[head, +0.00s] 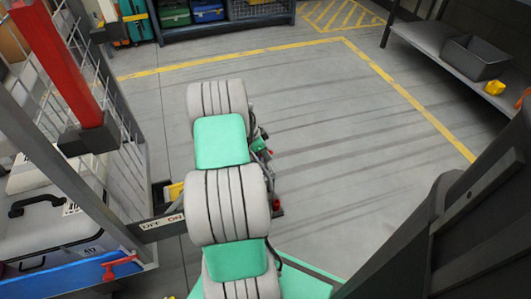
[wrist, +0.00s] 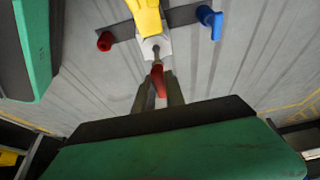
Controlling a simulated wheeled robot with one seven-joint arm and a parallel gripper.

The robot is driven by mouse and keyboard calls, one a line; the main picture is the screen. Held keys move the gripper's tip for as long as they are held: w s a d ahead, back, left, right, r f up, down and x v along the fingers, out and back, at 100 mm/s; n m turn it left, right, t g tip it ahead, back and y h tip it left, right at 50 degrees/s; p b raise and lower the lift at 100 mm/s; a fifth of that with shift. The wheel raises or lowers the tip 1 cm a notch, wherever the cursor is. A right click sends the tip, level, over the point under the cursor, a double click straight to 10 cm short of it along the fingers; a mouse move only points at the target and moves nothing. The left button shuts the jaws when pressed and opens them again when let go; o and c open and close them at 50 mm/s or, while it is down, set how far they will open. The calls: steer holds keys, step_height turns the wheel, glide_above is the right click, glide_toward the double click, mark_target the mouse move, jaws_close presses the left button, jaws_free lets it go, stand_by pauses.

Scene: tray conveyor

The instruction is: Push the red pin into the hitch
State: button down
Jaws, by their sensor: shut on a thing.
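In the wrist view my gripper (wrist: 159,88) reaches out from behind my green and black wrist body. Its two grey fingers are shut on the red pin (wrist: 158,76), which shows between them. The pin's far end is close to the pale end piece of the yellow hitch (wrist: 147,14). I cannot tell whether the pin touches it or is inside its hole. In the head view my arm hides the gripper, the pin and most of the hitch area.
A grey crossbar beside the hitch carries a red knob (wrist: 105,41) and a blue knob (wrist: 208,18). In the head view, a mesh cage with a red post (head: 60,60) and a grey case (head: 45,230) stands at left. A shelf (head: 430,40) is at upper right. Open floor lies between.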

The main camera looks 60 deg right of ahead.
mark_target(265, 160)
steer(key=shift+f+b, duration=1.75)
steer(key=shift+f, duration=0.7)
steer(key=c, duration=1.3)
jaws_free()
steer(key=shift+r, duration=0.1)
steer(key=p+v, duration=0.2)
steer(key=v, duration=0.5)
steer(key=shift+w+a+r+p, duration=0.1)
steer(key=shift+r+p, duration=0.2)
steer(key=shift+p, duration=0.05)
